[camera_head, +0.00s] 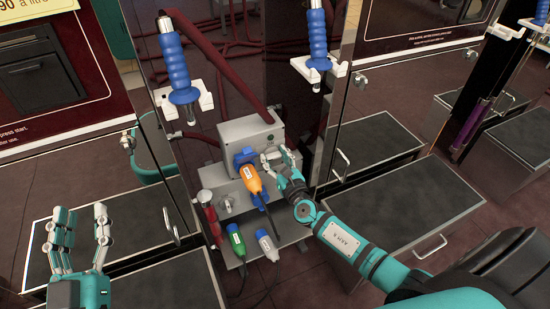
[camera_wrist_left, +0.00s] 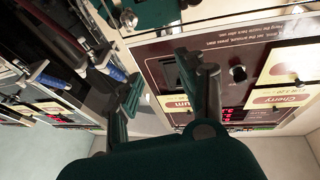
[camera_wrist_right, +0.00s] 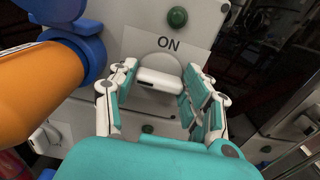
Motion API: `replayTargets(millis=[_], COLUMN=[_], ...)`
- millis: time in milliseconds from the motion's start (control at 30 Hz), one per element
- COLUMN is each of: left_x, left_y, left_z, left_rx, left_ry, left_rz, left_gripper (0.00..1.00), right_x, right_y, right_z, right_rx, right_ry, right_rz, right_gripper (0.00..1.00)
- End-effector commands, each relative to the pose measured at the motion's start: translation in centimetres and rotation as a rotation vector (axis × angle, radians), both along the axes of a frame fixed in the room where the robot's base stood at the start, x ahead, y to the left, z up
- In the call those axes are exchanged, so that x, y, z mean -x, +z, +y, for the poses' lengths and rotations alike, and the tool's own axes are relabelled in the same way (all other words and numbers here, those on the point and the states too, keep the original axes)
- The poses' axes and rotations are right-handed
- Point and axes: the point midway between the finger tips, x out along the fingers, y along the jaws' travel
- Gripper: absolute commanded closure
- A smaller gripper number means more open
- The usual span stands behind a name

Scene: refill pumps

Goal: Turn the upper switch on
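The upper switch (camera_wrist_right: 160,80) is a round grey knob with a pale bar handle, on the upper grey box (camera_head: 262,133). In the right wrist view the bar lies roughly horizontal, just below an "ON" label (camera_wrist_right: 168,43). My right gripper (camera_wrist_right: 158,82) is open, with its fingers on either side of the bar; I cannot tell whether they touch it. In the head view, my right gripper (camera_head: 278,160) is at the front of the upper box and hides most of the switch. My left gripper (camera_head: 72,232) is open and empty at the lower left.
An orange plug (camera_head: 250,179) with a blue socket sits just left of the right gripper. A lower switch (camera_head: 226,203) is on the lower box. Green (camera_head: 236,240) and white (camera_head: 266,244) connectors are below. Blue-handled nozzles (camera_head: 176,68) hang above.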

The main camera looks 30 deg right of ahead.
Motion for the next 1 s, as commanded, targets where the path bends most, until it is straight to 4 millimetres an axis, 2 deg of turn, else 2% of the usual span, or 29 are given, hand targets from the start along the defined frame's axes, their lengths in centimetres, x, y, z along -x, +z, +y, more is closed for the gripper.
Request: replayTargets(millis=[33,200,433,633,767,1000], left_x=[0.0,0.0,0.1,1.1,2.6,7.2], left_y=[0.0,0.0,0.2,2.6,4.6,8.4], left_z=[0.0,0.0,0.0,-0.1,-0.1,0.6], left_rx=[0.0,0.0,0.005,0.047,0.089,0.188], left_ry=[0.0,0.0,0.0,-0.01,-0.018,-0.035], left_rz=[0.001,0.001,-0.02,-0.169,-0.314,-0.644], left_gripper=[0.6,0.6,0.6,0.6,0.6,0.6], right_x=[0.0,0.0,0.0,0.0,0.0,0.1], right_y=[0.0,0.0,-0.1,-0.2,-0.3,-0.4], right_z=[0.0,0.1,0.1,0.0,0.0,-0.1], right_rx=[0.0,0.0,-0.019,-0.1,-0.192,-0.414], right_ry=[0.001,0.001,0.001,0.002,0.002,0.0], right_rz=[0.0,0.0,-0.001,-0.006,-0.011,-0.024], right_gripper=[0.62,0.83,0.83,0.83,0.83,0.83])
